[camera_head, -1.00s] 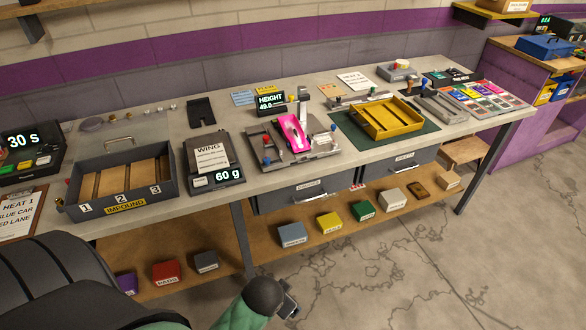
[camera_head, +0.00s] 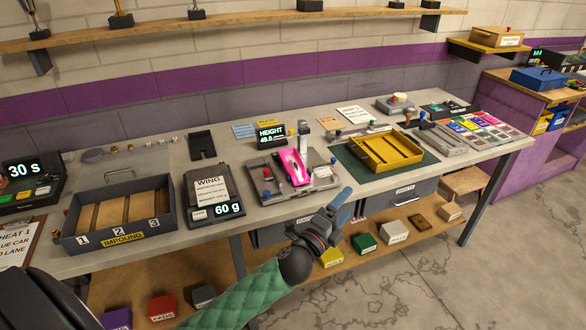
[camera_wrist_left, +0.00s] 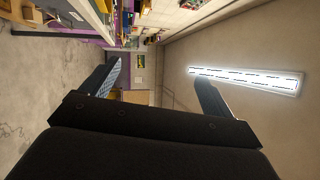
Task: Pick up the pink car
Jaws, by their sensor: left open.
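The pink car (camera_head: 291,166) sits on the grey height-gauge fixture (camera_head: 318,178) on the bench, beside the display reading HEIGHT. My left gripper (camera_head: 344,203) is in front of the bench edge, to the right of and nearer than the car, apart from it. Its blue-tipped fingers are open and empty. My right gripper is not in view.
The impound tray (camera_head: 75,231) and a wing scale (camera_head: 229,209) reading 60 g stand left of the fixture. A yellow tray (camera_head: 366,157) on a green mat (camera_head: 424,160) stands to its right. Drawers and a lower shelf with coloured boxes are below the bench.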

